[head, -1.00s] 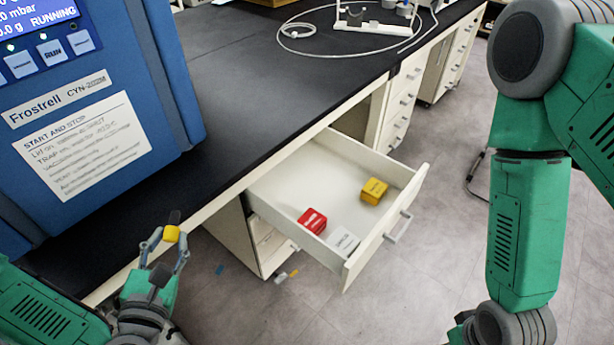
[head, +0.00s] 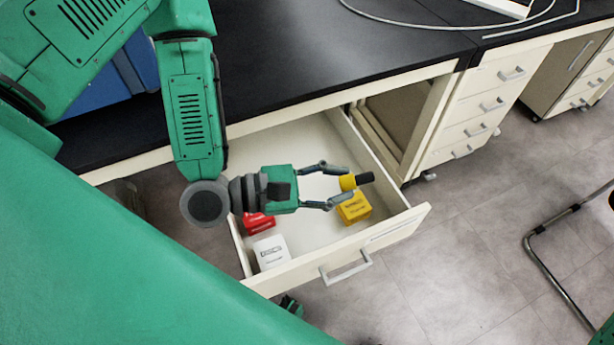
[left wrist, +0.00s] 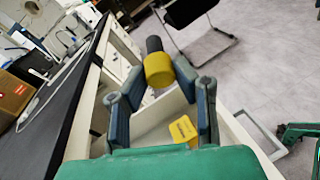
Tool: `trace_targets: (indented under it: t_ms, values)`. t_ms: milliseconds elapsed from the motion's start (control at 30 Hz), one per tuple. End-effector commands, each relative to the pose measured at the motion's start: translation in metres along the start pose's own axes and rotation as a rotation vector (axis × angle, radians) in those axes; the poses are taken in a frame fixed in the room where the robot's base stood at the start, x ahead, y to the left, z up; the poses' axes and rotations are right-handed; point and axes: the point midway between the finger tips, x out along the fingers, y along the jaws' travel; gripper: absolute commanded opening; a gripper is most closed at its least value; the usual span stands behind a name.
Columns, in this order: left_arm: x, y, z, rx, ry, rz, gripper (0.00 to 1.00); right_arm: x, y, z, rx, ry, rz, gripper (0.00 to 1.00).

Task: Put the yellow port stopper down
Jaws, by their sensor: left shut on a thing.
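My left gripper (head: 338,186) is shut on the yellow port stopper (head: 348,183), whose black end points right, away from the gripper. The stopper also shows between the fingertips in the left wrist view (left wrist: 158,70). In the head view the stopper appears over the open drawer (head: 392,231), just above the yellow box (head: 354,208); its exact height is unclear. The yellow box shows below the gripper in the left wrist view (left wrist: 183,130). My right gripper cannot be made out.
A red box (head: 258,223), partly hidden by my left gripper, and a white box (head: 271,252) lie in the drawer's front left part. The black bench top (head: 330,50) lies behind. A chair frame (head: 550,255) stands on the floor at right.

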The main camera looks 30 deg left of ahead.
Motion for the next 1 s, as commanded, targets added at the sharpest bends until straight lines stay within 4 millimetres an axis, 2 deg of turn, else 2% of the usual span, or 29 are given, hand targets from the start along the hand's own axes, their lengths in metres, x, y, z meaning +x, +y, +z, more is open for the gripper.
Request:
trace_targets:
  t_ms: [33, 133, 333, 467, 733, 1000]
  values:
    - [0.002, -0.012, -0.010, 0.034, -0.038, -0.117, 0.00, 0.013, -0.001, 0.001, -0.001, -0.001, -0.001, 0.40]
    - [-0.003, -0.026, -0.023, 0.059, -0.110, -0.329, 0.00, 0.024, -0.001, 0.002, -0.001, -0.001, -0.001, 0.40]
    - [-0.015, -0.031, -0.042, 0.084, -0.200, -0.585, 0.00, 0.037, -0.001, 0.002, -0.001, 0.000, -0.001, 0.40]
    - [-0.020, -0.030, -0.050, 0.087, -0.221, -0.644, 0.00, 0.042, -0.001, 0.002, -0.001, 0.000, -0.001, 0.40]
    - [-0.017, -0.045, -0.096, 0.083, -0.228, -0.652, 0.00, 0.056, 0.000, 0.003, 0.000, 0.000, 0.000, 0.40]
    - [-0.015, -0.052, -0.117, 0.083, -0.229, -0.649, 0.00, 0.062, -0.001, 0.003, 0.000, 0.000, 0.000, 0.40]
